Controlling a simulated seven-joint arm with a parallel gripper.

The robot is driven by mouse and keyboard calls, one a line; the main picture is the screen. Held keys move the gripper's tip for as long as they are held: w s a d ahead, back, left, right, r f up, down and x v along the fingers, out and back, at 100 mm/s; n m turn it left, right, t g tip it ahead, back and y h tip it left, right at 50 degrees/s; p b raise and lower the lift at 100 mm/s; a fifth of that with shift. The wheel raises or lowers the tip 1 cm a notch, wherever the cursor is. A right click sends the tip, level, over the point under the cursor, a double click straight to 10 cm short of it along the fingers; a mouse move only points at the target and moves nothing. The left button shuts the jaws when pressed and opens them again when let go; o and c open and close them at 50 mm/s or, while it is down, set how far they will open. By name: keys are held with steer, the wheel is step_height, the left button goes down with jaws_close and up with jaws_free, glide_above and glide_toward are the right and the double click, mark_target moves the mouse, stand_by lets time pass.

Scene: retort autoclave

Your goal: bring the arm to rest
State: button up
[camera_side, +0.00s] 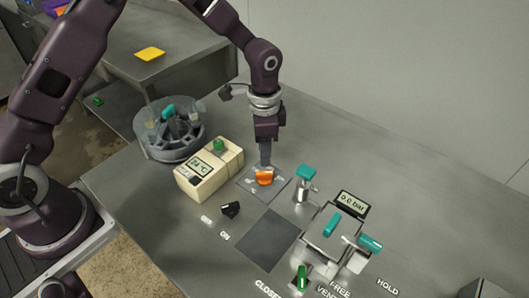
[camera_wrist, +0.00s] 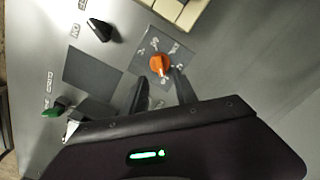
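My gripper (camera_side: 265,163) points down directly over an orange knob (camera_side: 264,178) on a grey square plate on the bench. In the wrist view my gripper (camera_wrist: 160,76) shows two dark fingers standing apart, with the orange knob (camera_wrist: 160,64) just beyond the gap between their tips. I see nothing held. The fingertips are very close to the knob, and I cannot tell whether they touch it.
Left of the knob stands a cream box reading 24 °C (camera_side: 205,172). Behind it is a round grey vessel (camera_side: 150,143). To the right are a teal-topped valve (camera_side: 306,174) and a 0.0 bar display (camera_side: 352,203). A black switch (camera_side: 230,209) is in front.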

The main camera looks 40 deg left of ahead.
steer(key=s+a+r+n+t, duration=0.1)
steer(key=s+a+r, duration=0.15)
steer(key=r, duration=0.35)
steer(key=s+a+r+n+t, duration=0.1)
steer(key=s+r+n, duration=0.1)
steer(key=s+r, duration=0.35)
steer(key=s+a+r+n+t, duration=0.1)
steer(key=s+a+r, duration=0.1)
steer(key=r, duration=0.6)
steer(key=s+a+r+n+t, duration=0.1)
steer(key=s+r+n, duration=0.1)
steer(key=s, duration=0.6)
steer(key=s+a+r+n+t, duration=0.1)
steer(key=s+r+n, duration=0.1)
steer(key=s, duration=0.7)
steer(key=shift+a+r+n+t, duration=0.2)
steer(key=shift+n+t, duration=0.1)
steer(key=shift+n, duration=0.3)
